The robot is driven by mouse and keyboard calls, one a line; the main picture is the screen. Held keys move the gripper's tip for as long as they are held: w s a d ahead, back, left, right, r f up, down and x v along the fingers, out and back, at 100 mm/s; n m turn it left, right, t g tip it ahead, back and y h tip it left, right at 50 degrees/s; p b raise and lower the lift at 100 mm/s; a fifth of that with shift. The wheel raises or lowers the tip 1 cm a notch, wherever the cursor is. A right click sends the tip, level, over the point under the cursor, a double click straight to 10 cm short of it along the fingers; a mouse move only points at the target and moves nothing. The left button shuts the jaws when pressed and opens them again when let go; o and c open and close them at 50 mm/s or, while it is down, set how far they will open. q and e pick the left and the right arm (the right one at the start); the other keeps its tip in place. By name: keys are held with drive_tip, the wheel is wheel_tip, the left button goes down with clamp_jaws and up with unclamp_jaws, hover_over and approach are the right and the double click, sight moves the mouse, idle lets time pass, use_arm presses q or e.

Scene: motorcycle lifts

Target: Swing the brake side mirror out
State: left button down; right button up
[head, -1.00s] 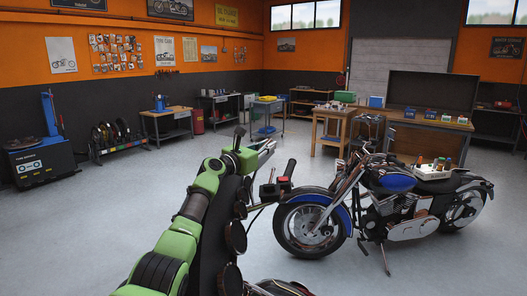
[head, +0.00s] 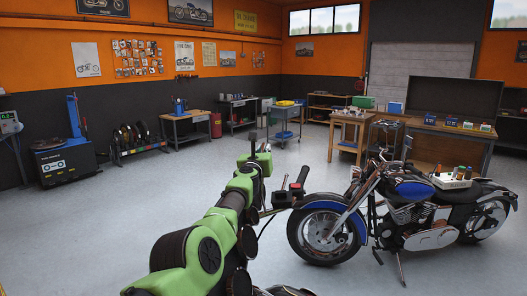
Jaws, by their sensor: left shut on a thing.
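My left gripper (head: 262,158) is at the far end of my green and black arm, just left of a handlebar end. It is shut on what appears to be the brake side mirror; the fingertips and the mirror are mostly hidden behind my own gripper and arm. The handlebar end has a black grip (head: 301,176) and a dark brake lever and reservoir block with a red switch (head: 296,189). The rest of that near motorcycle is mostly hidden by my arm, with a little of it at the bottom edge (head: 285,291). My right gripper is not in view.
A blue motorcycle (head: 411,190) stands on its side stand to the right, behind the handlebar. A wooden workbench (head: 415,125) and a blue cart (head: 285,115) stand farther back. A tyre machine (head: 65,163) is at the left. The floor (head: 100,230) on the left is clear.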

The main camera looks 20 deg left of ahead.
use_arm(q)
drive_tip(key=shift+a+r+n+y, duration=0.3)
drive_tip(key=shift+n+y, duration=0.1)
drive_tip(key=shift+y, duration=0.1)
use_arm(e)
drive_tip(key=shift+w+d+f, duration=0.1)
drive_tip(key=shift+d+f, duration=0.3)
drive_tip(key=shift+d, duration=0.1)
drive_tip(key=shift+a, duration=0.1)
use_arm(q)
drive_tip(key=c, duration=2)
unclamp_jaws()
drive_tip(key=shift+f, duration=0.15)
drive_tip(key=shift+c, duration=0.2)
drive_tip(key=shift+s+a, duration=0.1)
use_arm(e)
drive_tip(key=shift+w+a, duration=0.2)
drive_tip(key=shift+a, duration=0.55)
